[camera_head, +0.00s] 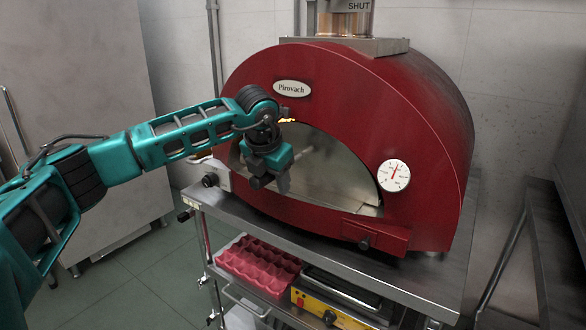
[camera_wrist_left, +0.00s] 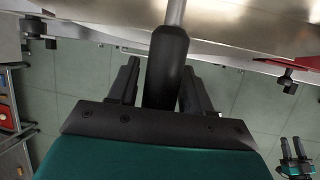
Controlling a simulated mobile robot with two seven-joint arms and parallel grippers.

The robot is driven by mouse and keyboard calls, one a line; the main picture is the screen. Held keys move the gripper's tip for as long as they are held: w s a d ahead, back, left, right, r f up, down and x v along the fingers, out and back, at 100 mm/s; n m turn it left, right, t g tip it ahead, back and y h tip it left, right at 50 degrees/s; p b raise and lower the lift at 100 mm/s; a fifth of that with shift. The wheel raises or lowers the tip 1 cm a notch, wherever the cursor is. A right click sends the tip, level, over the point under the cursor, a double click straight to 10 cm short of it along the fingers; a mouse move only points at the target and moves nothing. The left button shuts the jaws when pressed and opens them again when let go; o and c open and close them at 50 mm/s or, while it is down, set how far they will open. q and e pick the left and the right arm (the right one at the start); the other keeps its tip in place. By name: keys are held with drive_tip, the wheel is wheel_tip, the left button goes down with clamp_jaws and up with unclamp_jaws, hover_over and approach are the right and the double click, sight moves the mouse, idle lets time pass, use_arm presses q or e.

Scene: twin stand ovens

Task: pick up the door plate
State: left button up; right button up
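The door plate (camera_head: 335,170) is a grey steel sheet standing in the arched mouth of the red oven (camera_head: 340,85). My left gripper (camera_head: 272,182) is in front of its left part and hides some of it, including most of its handle. In the left wrist view, a black handle (camera_wrist_left: 167,65) on a grey rod lies between the two fingers of my left gripper (camera_wrist_left: 158,82). Narrow gaps seem to show beside the handle, so the fingers look open around it. My right gripper (camera_wrist_left: 291,147) shows small in that view's lower right corner, fingers apart.
The oven stands on a steel table (camera_head: 420,275). A red latch box (camera_head: 376,235) and a dial (camera_head: 394,175) are on its front. A red egg-crate-like tray (camera_head: 258,264) and a yellow device (camera_head: 335,303) sit below. Another steel table (camera_head: 550,240) is at right.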

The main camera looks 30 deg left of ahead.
use_arm(q)
clamp_jaws()
idle(0.4)
drive_tip(key=shift+w+r, duration=0.1)
drive_tip(key=shift+r, duration=0.05)
drive_tip(key=shift+r, duration=0.1)
